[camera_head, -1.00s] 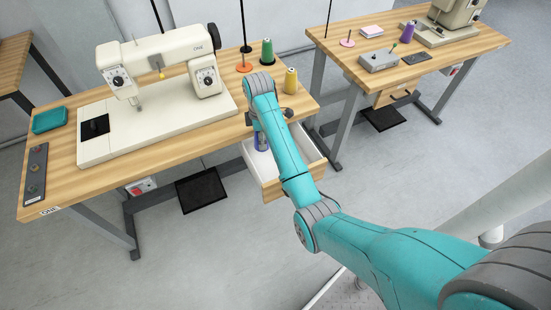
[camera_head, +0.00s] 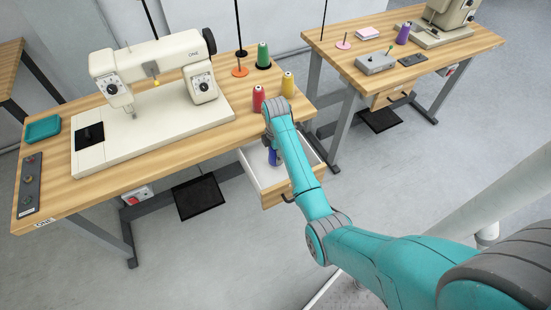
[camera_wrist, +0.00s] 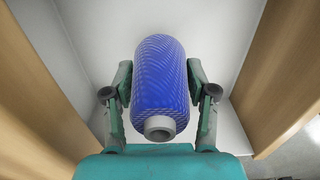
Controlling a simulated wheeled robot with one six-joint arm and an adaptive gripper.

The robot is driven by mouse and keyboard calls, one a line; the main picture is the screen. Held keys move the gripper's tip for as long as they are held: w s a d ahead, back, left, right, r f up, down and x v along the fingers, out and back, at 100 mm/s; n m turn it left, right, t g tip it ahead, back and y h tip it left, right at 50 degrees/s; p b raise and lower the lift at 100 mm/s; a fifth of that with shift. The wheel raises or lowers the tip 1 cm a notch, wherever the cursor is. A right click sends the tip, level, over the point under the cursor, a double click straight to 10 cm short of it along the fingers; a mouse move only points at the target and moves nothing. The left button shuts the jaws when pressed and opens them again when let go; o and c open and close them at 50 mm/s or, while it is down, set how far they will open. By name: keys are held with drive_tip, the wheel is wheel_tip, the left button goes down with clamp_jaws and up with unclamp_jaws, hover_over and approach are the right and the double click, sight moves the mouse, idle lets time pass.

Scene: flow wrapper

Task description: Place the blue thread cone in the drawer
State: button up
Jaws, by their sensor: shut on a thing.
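The blue thread cone (camera_wrist: 160,85) is between the two fingers of my gripper (camera_wrist: 160,95) in the wrist view, with its grey core end toward the camera. My gripper is shut on it. In the head view the blue cone (camera_head: 273,157) shows only in part beside my arm, within the open drawer's outline. The drawer (camera_head: 258,170) is pulled out under the right end of the near table; its white floor (camera_wrist: 100,30) lies behind the cone in the wrist view. I cannot tell whether the cone touches the floor. My gripper's fingers are mostly hidden by my arm in the head view.
Red (camera_head: 258,99), yellow (camera_head: 288,85) and green (camera_head: 263,55) cones stand on the table above the drawer, near the sewing machine (camera_head: 160,75). Wooden drawer walls (camera_wrist: 285,70) rise on both sides of my gripper. A second table (camera_head: 400,70) stands at the right.

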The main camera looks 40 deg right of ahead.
sight(275, 158)
drive_tip(key=shift+f, duration=1.65)
drive_tip(key=o, duration=1.3)
drive_tip(key=shift+f, duration=0.1)
drive_tip(key=shift+r, duration=6.15)
drive_tip(key=shift+s, duration=0.15)
